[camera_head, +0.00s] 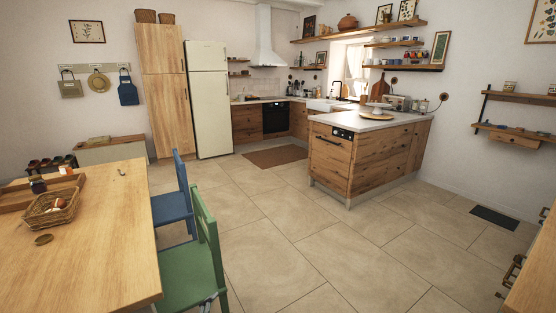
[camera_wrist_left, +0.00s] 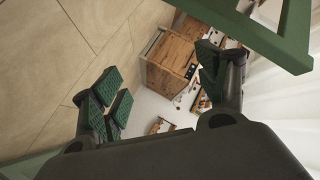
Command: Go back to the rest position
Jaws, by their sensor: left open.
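My left gripper (camera_wrist_left: 162,80) shows in the left wrist view, with its two green-padded fingers spread wide apart. Nothing is between the fingers except the distant room. A green bar structure (camera_wrist_left: 265,42) crosses the upper right of that view close by and looks like part of the green chair (camera_head: 196,262). In the head view, a small grey shape shows at the green chair's seat at the bottom edge; I cannot tell what it is. My right gripper is in neither view.
A wooden table (camera_head: 115,230) at the left holds a wicker basket (camera_head: 50,208) and a tray. A blue chair (camera_head: 172,205) stands beside it. A wooden kitchen island (camera_head: 370,155) stands farther back. Open tiled floor (camera_head: 300,230) fills the middle. Wall shelves (camera_head: 510,133) hang at the right.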

